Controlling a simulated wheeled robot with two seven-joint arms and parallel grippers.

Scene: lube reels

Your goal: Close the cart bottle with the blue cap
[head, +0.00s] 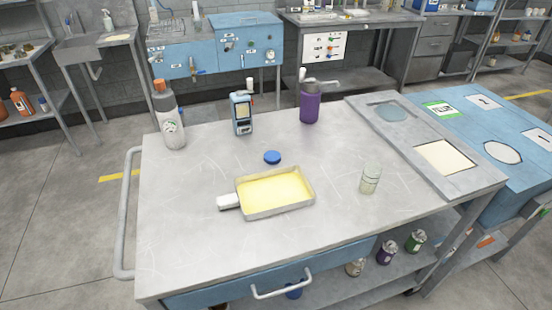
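A blue cap (272,157) lies flat on the grey cart top (215,255), just behind the yellow tray. A small clear, pale bottle (370,180) stands upright on the right half of the cart top, with no blue cap on it. The cap and this bottle are apart, with bare surface between them. A grey bottle (168,115) with an orange top stands at the back left corner. A purple pump bottle (310,103) stands at the back edge. Neither of my grippers is in view.
A shallow tray (240,211) of yellow liquid with a white handle lies mid-cart. A blue handheld device (242,112) stands behind. A grey panel with recesses (410,145) borders the right side, beside a blue bench (460,115). The front cart top is clear.

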